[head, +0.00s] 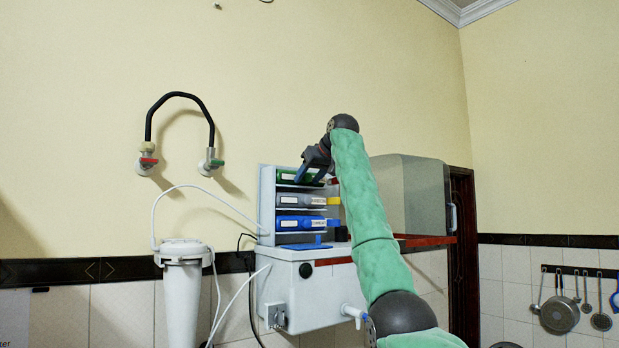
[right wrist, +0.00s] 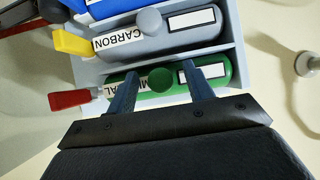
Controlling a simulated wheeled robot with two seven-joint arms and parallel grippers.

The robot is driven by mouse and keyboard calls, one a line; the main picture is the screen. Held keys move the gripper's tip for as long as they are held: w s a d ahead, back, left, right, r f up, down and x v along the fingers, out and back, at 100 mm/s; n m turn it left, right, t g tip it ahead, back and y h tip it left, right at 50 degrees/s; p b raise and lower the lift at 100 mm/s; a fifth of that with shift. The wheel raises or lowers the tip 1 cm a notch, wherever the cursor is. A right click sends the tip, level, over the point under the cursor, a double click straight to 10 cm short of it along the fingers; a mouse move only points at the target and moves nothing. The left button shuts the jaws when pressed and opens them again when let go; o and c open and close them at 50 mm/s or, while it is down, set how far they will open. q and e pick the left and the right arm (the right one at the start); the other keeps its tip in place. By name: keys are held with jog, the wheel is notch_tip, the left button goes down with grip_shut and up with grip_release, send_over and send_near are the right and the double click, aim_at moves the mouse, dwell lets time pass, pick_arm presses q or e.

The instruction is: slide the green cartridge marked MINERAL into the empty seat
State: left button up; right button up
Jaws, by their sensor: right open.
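The green cartridge marked MINERAL (right wrist: 150,86) lies in the top level of the rack (head: 267,205). Its left end also shows in the head view (head: 286,176). It has a round green knob (right wrist: 160,78) and a red end piece (right wrist: 75,98). My right gripper (right wrist: 165,80) is open, with its two blue fingers reaching over the cartridge's face on either side of the knob. In the head view my right gripper (head: 314,164) covers part of the cartridge. Whether the fingers touch it cannot be told. My left gripper is not in view.
A grey CARBON cartridge (right wrist: 160,35) with a yellow end sits below the green one, and a blue cartridge (head: 300,223) below that. A white tank (head: 310,290) with a tap stands under the rack. A white filter housing (head: 183,285) with hoses is at left.

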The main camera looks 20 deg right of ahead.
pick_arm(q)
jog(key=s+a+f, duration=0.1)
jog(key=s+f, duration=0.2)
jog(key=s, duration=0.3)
pick_arm(e)
jog(key=shift+s, duration=0.15)
jog(key=b+v, duration=0.3)
jog(key=v, duration=0.1)
jog(key=shift+s+d+r, duration=0.15)
jog(key=shift+s, duration=0.15)
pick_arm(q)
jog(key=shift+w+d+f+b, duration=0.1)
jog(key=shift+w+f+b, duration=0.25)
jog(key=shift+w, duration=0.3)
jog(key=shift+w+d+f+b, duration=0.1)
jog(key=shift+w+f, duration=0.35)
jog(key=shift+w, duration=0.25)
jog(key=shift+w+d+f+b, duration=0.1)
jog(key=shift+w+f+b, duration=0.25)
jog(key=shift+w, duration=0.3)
pick_arm(e)
jog(key=shift+v, duration=1.4)
jog(key=shift+r, duration=0.2)
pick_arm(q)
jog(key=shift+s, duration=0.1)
pick_arm(e)
jog(key=shift+w+f, duration=0.1)
